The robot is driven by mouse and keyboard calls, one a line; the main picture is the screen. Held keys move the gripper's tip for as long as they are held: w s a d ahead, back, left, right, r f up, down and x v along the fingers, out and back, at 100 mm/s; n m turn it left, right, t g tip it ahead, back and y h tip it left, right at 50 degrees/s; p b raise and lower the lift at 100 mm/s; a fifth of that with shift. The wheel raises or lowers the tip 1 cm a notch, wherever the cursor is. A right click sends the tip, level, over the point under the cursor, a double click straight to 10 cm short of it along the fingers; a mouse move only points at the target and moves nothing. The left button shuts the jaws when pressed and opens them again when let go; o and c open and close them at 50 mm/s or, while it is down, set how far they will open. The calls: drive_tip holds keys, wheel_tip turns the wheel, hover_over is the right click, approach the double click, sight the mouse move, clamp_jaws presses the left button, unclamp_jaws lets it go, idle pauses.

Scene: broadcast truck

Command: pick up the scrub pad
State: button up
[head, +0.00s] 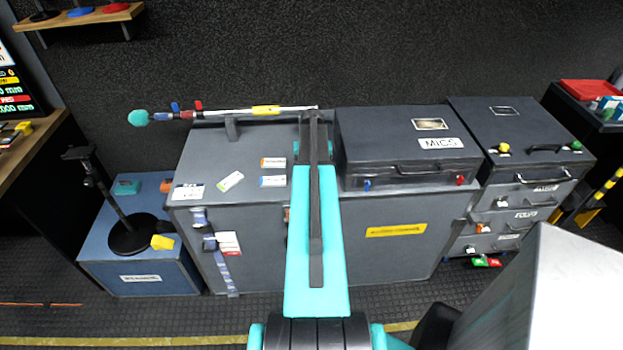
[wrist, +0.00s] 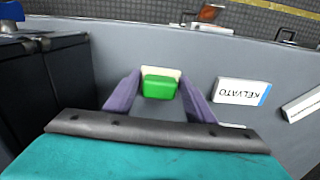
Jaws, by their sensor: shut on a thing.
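The scrub pad is a small block with a green face (wrist: 159,89) and a cream layer behind it, seen in the middle of the wrist view. My gripper (wrist: 158,92) has its two purple fingers on either side of the pad and is shut on it. The grey top of a large case lies below the pad; I cannot tell whether the pad touches it. In the head view my own arm hides the gripper and the pad.
Small white boxes lie on the large grey case (head: 218,148), one labelled KELVATO (wrist: 242,92) close to my gripper. The MICS case (head: 372,136) stands just right of my arm. A boom pole with a teal-tipped microphone (head: 139,118) runs along the back.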

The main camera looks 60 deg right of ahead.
drive_tip(key=shift+r, duration=0.1)
drive_tip(key=shift+r+b, duration=0.75)
drive_tip(key=shift+r, duration=0.6)
drive_tip(key=shift+s+a+r, duration=0.1)
drive_tip(key=shift+a+r, duration=0.05)
drive_tip(key=shift+r, duration=0.15)
drive_tip(key=s+a+r+b, duration=0.1)
drive_tip(key=s+a+b, duration=0.3)
drive_tip(key=s+a, duration=0.5)
drive_tip(key=s, duration=0.3)
drive_tip(key=shift+a+r, duration=0.25)
drive_tip(key=shift+a, duration=0.15)
drive_tip(key=shift+s, duration=0.1)
